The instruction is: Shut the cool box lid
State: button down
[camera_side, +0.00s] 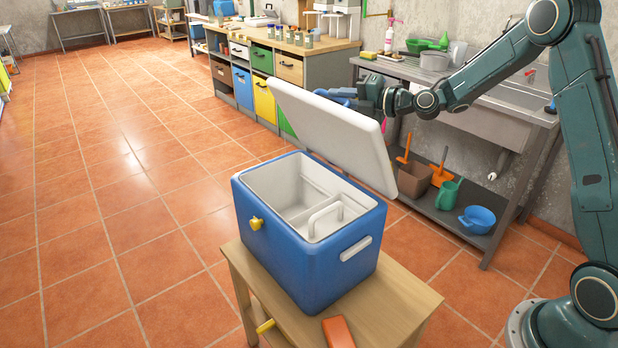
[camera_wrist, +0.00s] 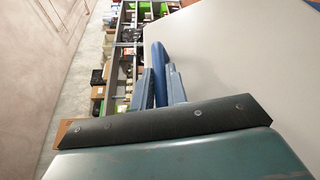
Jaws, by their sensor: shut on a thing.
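The blue cool box (camera_side: 275,250) stands on a small wooden table, its white, divided inside showing. Its white lid (camera_side: 332,132) is raised and tilted above the box's far right side. In the wrist view the lid (camera_wrist: 235,65) is a broad pale surface filling the right. My gripper (camera_side: 345,96) is behind the lid's upper edge, partly hidden by it. In the wrist view my gripper (camera_wrist: 161,85) is shut on a blue part of the lid, seemingly a handle (camera_wrist: 158,62).
The wooden table (camera_side: 395,310) also bears an orange block (camera_side: 338,332). A sink bench (camera_side: 490,115) stands behind, with a green can (camera_side: 448,194) and a blue basin (camera_side: 477,219) on its lower shelf. A workbench (camera_side: 280,50) with coloured bins is further back. The tiled floor at left is clear.

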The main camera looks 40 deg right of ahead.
jog(key=a+f+n+g+h, duration=0.1)
jog(key=a+f+n, duration=0.5)
jog(key=a+f, duration=0.9)
jog(key=a+h, duration=0.1)
jog(key=a, duration=0.3)
jog(key=shift+f+h, duration=0.2)
jog(key=shift+h, duration=0.2)
jog(key=c, duration=1.4)
grip_release()
jog(key=shift+w, duration=0.1)
jog(key=shift+f, duration=0.15)
jog(key=shift+d, duration=0.15)
jog(key=shift+s, duration=0.2)
jog(key=v, duration=1.3)
jog(key=shift+s+r, duration=0.15)
jog(key=shift+r, duration=0.25)
